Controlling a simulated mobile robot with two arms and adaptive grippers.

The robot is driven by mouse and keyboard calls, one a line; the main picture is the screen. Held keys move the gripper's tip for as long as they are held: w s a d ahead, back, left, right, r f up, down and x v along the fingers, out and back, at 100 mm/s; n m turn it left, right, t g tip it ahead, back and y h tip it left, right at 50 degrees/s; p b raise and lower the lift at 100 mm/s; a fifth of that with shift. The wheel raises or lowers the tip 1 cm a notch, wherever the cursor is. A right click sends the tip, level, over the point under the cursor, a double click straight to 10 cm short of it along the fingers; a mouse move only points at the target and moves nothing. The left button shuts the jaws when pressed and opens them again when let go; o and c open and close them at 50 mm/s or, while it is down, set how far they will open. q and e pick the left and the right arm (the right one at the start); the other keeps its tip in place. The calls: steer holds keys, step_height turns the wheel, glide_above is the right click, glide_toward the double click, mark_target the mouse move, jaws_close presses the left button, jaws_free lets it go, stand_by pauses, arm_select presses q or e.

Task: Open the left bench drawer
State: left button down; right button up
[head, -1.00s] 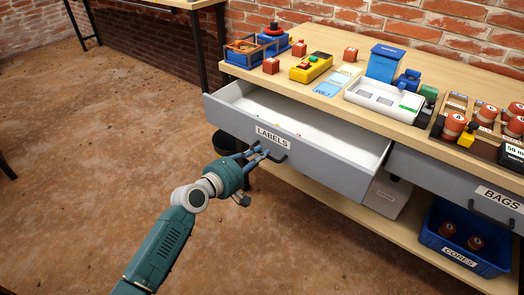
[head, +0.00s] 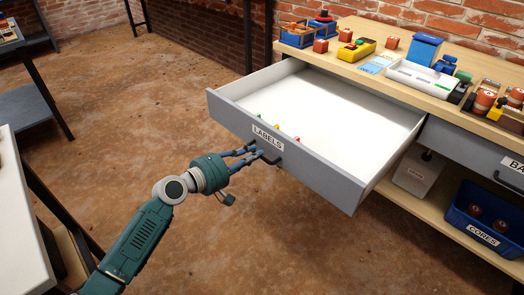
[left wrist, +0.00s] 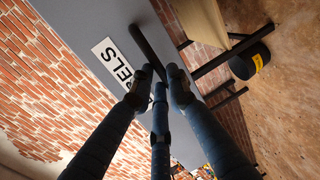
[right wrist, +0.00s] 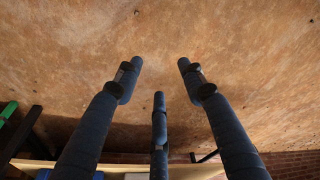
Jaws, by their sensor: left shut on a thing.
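The left bench drawer (head: 322,186), grey with a white LABELS card (head: 267,138), stands well out from the bench. Its white inside (head: 345,105) shows, with several small coloured pieces (head: 278,128) near the front. My left gripper (head: 258,152) is shut on the dark bar handle (head: 272,160) of this drawer. The left wrist view shows its fingers (left wrist: 161,82) around the handle (left wrist: 152,52), beside the partly covered label. My right gripper (right wrist: 158,72) shows only in the right wrist view, open and empty, with bare floor beyond its fingers.
The bench top (head: 380,48) bears a yellow button box (head: 357,49), red cubes and a white tray. A second drawer (head: 465,150) at the right is closed. A blue CORES bin (head: 487,225) stands on the lower shelf. A white-topped table (head: 18,225) is at the left.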

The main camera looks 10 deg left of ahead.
arm_select(q)
steer(key=v, duration=0.3)
steer(key=shift+s+a+f, duration=0.25)
steer(key=shift+s+f, duration=0.05)
arm_select(e)
steer(key=shift+s+a+f, duration=0.3)
steer(key=shift+s+f, duration=0.3)
steer(key=shift+f, duration=0.05)
steer(key=shift+s+f, duration=0.1)
arm_select(q)
steer(key=c, duration=1.7)
jaws_free()
steer(key=shift+o, duration=0.2)
steer(key=v, duration=0.7)
steer(key=shift+s, duration=0.3)
arm_select(e)
steer(key=shift+d, duration=0.25)
arm_select(q)
steer(key=shift+a, duration=0.2)
arm_select(e)
steer(key=shift+w, duration=0.2)
